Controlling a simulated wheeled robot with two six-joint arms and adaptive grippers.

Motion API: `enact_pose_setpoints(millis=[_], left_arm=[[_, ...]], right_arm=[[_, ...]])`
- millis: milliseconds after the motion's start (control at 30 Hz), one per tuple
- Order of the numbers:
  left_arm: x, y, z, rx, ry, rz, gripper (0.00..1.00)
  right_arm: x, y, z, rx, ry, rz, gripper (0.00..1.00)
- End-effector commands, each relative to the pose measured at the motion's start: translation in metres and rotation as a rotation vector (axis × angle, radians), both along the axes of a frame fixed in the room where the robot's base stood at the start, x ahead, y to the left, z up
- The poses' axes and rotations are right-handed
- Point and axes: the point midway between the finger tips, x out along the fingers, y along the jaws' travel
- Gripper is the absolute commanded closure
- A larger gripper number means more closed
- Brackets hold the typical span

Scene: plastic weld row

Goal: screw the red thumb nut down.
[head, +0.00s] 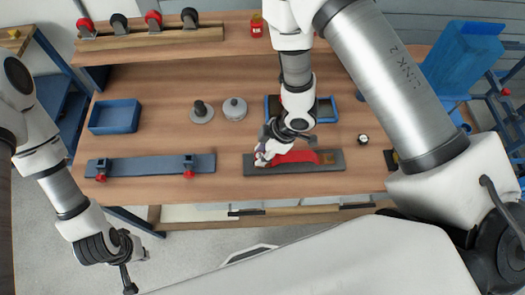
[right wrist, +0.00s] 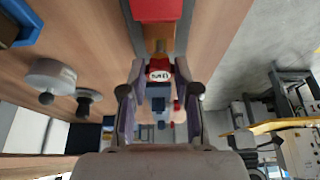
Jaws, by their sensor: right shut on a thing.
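My right gripper (head: 265,156) is at the left end of a dark bar (head: 252,168) on the bench, beside a long red piece (head: 295,157). In the right wrist view, its fingers (right wrist: 158,72) are closed on a small red part with a white marked face (right wrist: 158,75), which looks like the red thumb nut. The red piece (right wrist: 157,8) lies just beyond, with a brass-coloured bit between. The nut is hidden in the head view. My left gripper (head: 128,285) hangs off the bench's front at lower left; its jaw state is unclear.
A blue-grey bar (head: 140,165) with two red-knobbed clamps lies to the left. A wooden rack (head: 150,40) is at the back left.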

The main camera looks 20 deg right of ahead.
Motion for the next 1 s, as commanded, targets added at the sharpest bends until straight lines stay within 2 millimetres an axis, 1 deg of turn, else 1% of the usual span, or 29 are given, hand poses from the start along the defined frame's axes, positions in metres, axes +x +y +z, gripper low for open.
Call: enact_pose_setpoints(millis=[167,467,800,1000], left_arm=[[0.0000,0.0000,0.0031,0.000,0.000,0.000,1.00],[0.0000,0.0000,0.0026,0.000,0.000,0.000,1.00],[0.0000,0.0000,-0.0021,0.000,0.000,0.000,1.00],[0.0000,0.0000,-0.0018,0.000,0.000,0.000,1.00]], right_arm=[[-0.0001,-0.0001,0.0010,0.000,0.000,-0.001,0.90],[-0.0002,-0.0001,0.0001,0.000,0.000,0.000,0.90],[-0.0004,-0.0001,-0.0083,0.000,0.001,0.000,0.90],[-0.0003,0.0000,-0.0085,0.000,0.000,0.000,0.90]])
